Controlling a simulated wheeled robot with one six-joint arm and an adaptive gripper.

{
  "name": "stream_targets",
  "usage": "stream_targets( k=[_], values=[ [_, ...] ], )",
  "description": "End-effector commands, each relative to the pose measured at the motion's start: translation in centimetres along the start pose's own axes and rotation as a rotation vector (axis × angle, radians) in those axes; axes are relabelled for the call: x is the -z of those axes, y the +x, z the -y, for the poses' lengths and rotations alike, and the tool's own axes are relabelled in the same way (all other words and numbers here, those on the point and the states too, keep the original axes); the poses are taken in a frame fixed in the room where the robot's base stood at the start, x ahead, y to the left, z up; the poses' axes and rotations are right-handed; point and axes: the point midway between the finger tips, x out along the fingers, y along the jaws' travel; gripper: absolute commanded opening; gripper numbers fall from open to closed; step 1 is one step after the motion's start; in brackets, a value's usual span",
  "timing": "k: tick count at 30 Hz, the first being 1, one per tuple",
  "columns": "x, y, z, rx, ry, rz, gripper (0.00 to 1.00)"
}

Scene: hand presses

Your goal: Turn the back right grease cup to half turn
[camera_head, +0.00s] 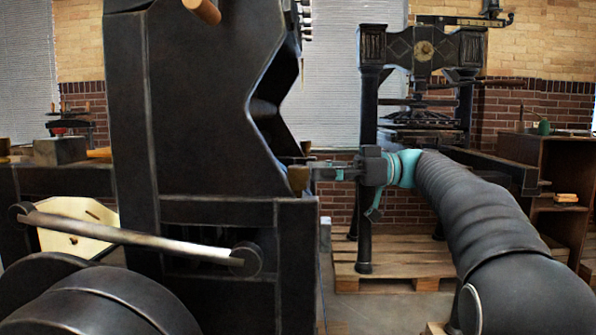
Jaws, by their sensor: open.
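A small brass-brown grease cup (298,179) stands upright on the right end of the black press's ledge. It looks like the back right one, but the other cups are not clearly visible. My gripper (312,172) reaches in from the right, roughly level, with its fingers pointing left at the cup. Its fingertips are right beside or around the cup's upper part. The jaws are open. I cannot tell whether they touch the cup. Any mark showing the cup's turn is too small to see.
The large black press (200,100) fills the left and middle, with a steel bar (130,236) and dark rollers low in front. Another hand press (424,50) stands behind on a wooden pallet (395,268). A brown cabinet (540,200) stands at the right.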

Motion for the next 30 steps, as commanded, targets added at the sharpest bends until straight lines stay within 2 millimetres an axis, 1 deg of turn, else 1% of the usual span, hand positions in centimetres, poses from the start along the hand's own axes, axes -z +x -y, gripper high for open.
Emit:
stream_targets(
  k=[1, 3, 6, 9, 13, 20, 21, 23, 24, 26, 27, 28, 30],
  values=[
    [0.1, 0.9, 0.1, 0.002, 0.0, 0.001, 0.67],
    [0.0, 1.9, 0.1, 0.002, 0.001, 0.001, 0.67],
    [0.0, 3.1, 0.0, 0.001, 0.001, 0.001, 0.67],
    [0.0, 3.8, 0.0, 0.0, 0.0, 0.001, 0.67],
    [0.0, 4.2, 0.0, -0.001, 0.0, 0.001, 0.67],
    [0.0, 4.2, 0.0, -0.001, 0.0, 0.001, 0.67],
    [0.0, 4.2, 0.0, -0.001, 0.0, 0.001, 0.62],
    [0.0, 4.2, 0.0, -0.001, 0.0, 0.001, 0.47],
    [0.0, 4.2, 0.0, -0.001, 0.001, 0.001, 0.37],
    [0.0, 4.2, 0.0, -0.001, 0.0, 0.001, 0.22],
    [0.0, 4.2, 0.0, -0.001, 0.001, 0.001, 0.12],
    [0.0, 4.2, 0.0, -0.001, 0.001, 0.001, 0.06],
    [0.0, 4.2, 0.0, -0.001, 0.001, 0.001, 0.06]
  ],
)
